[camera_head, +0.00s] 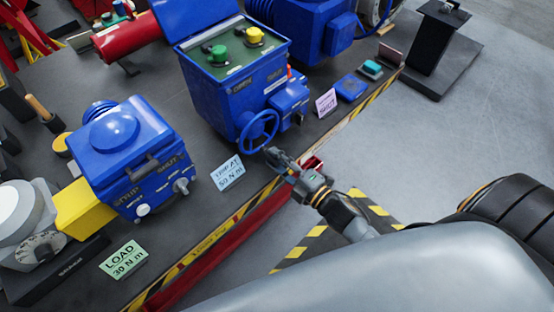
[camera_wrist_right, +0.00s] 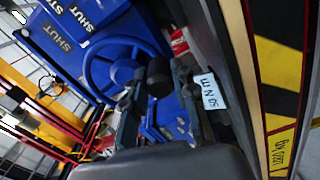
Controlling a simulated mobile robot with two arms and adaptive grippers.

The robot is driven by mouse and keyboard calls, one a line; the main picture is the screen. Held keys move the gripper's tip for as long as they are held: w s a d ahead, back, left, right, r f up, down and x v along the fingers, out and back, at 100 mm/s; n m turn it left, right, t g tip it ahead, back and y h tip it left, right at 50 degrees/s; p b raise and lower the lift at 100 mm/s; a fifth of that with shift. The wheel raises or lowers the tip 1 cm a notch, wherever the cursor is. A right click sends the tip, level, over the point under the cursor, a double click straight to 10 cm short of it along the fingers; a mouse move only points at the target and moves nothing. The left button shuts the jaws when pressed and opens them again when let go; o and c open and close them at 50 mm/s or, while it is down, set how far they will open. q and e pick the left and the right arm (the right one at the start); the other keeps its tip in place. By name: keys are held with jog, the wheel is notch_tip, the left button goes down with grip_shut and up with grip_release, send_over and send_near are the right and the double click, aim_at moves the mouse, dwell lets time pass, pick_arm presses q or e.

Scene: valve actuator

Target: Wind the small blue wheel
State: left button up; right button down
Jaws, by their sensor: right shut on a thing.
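The small blue wheel (camera_head: 258,131) is a spoked handwheel on the front of the open blue actuator box (camera_head: 247,92). Its blue rim (camera_wrist_right: 91,60) also shows in the right wrist view. My right gripper (camera_head: 277,158) is at the wheel's lower right edge, coming from the front of the bench. In the wrist view the right gripper (camera_wrist_right: 158,88) is shut on the wheel's black handle knob (camera_wrist_right: 158,73), which sits between its fingers. The fingers partly hide the knob's base. My left gripper is not in view.
A pale blue card (camera_head: 227,173) reading 50 N m stands just left of the gripper. A blue box (camera_head: 118,150), a green LOAD card (camera_head: 123,260) and a pink card (camera_head: 326,102) are on the bench. Green and yellow knobs (camera_head: 254,35) top the open box.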

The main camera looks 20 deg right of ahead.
jog(key=c, duration=1.1)
grip_release()
jog(key=shift+o, duration=0.2)
jog(key=v, duration=1.2)
